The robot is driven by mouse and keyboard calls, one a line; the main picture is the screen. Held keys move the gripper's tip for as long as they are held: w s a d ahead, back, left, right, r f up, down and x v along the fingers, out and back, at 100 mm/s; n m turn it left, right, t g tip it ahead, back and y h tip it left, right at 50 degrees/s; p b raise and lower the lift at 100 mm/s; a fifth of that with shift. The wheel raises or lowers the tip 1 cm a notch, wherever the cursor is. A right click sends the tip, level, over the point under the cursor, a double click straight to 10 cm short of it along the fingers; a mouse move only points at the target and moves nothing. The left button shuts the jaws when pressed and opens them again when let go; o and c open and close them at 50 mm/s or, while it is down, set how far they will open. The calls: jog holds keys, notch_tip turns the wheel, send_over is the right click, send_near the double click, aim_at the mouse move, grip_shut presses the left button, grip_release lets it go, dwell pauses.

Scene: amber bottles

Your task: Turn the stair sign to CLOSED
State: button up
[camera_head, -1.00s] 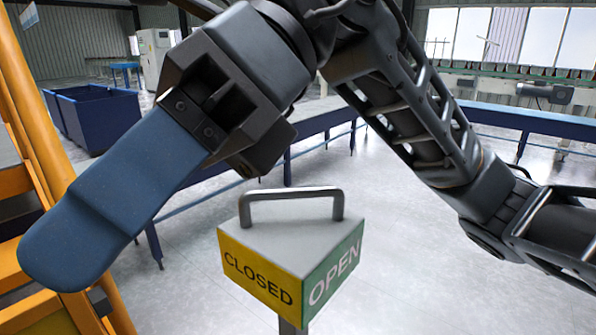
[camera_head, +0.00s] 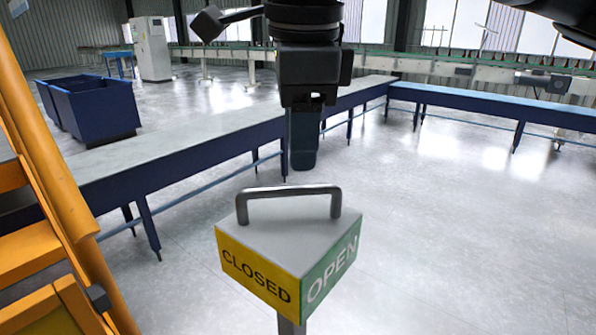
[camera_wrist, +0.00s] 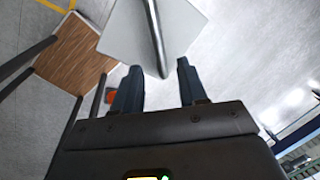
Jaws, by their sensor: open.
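The stair sign (camera_head: 290,242) is a block on a post with a bar handle (camera_head: 288,192) on its grey top. In the head view its yellow CLOSED face (camera_head: 257,274) is at the left and its green OPEN face (camera_head: 334,272) at the right. My gripper (camera_head: 303,165) points down above and beyond the handle, apart from it. In the wrist view my gripper (camera_wrist: 158,75) is open, its two blue fingers apart, with the sign's grey top (camera_wrist: 125,35) and the handle (camera_wrist: 155,35) ahead of them. Nothing is between the fingertips.
Orange stair rails (camera_head: 50,150) stand close at the left. A long blue-legged conveyor (camera_head: 180,155) runs behind the sign, with blue bins (camera_head: 95,108) at the back left. The floor right of the sign is clear.

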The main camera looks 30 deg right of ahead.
aim_at(298, 187)
jog(key=f, duration=0.4)
jog(key=w+f, duration=0.1)
jog(key=f, duration=0.1)
jog(key=shift+d+p, duration=0.2)
jog(key=shift+p, duration=0.2)
grip_shut()
